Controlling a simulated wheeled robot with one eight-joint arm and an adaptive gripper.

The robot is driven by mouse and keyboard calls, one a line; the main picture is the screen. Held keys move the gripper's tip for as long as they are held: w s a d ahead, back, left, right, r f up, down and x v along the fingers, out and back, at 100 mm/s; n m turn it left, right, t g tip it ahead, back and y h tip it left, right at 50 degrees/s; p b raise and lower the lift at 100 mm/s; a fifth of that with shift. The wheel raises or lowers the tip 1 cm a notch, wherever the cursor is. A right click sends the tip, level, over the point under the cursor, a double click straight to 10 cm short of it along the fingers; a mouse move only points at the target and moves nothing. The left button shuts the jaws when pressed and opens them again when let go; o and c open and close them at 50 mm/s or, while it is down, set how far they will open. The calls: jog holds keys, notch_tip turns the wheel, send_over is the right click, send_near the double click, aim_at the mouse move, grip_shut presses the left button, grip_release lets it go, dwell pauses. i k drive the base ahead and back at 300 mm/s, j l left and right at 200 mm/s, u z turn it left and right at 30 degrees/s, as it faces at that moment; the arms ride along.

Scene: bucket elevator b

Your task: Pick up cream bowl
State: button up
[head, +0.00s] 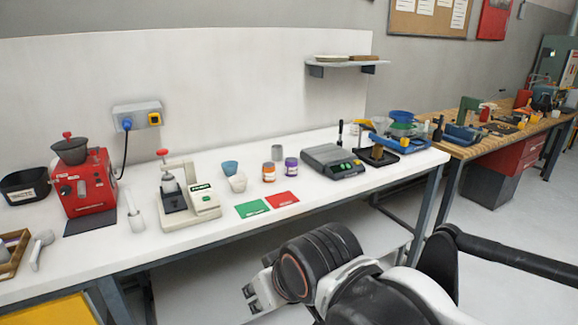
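The cream bowl (238,183) is on the white bench, left of the middle of the head view. It is small and looks tilted or seen at an angle; I cannot tell which. A blue bowl (230,168) is just behind it, close or touching. My gripper (252,299) is low in front of the bench, below its front edge and well apart from the cream bowl. Its two fingertips show apart with nothing between them.
Orange-labelled (268,172) and purple-labelled jars (291,168) stand right of the bowls. Green (252,209) and red cards (282,199) lie in front. A white press-like device (190,195) is on the left, a grey scale (333,161) on the right.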

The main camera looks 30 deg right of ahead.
aim_at(239, 185)
jog(key=i+l+u, duration=0.1)
jog(key=l, duration=0.6)
jog(key=i+l+u, duration=0.1)
jog(key=l, duration=0.6)
jog(key=i+l+u, duration=0.1)
jog(key=l, duration=0.65)
jog(key=i+l+u, duration=0.1)
jog(key=l, duration=0.6)
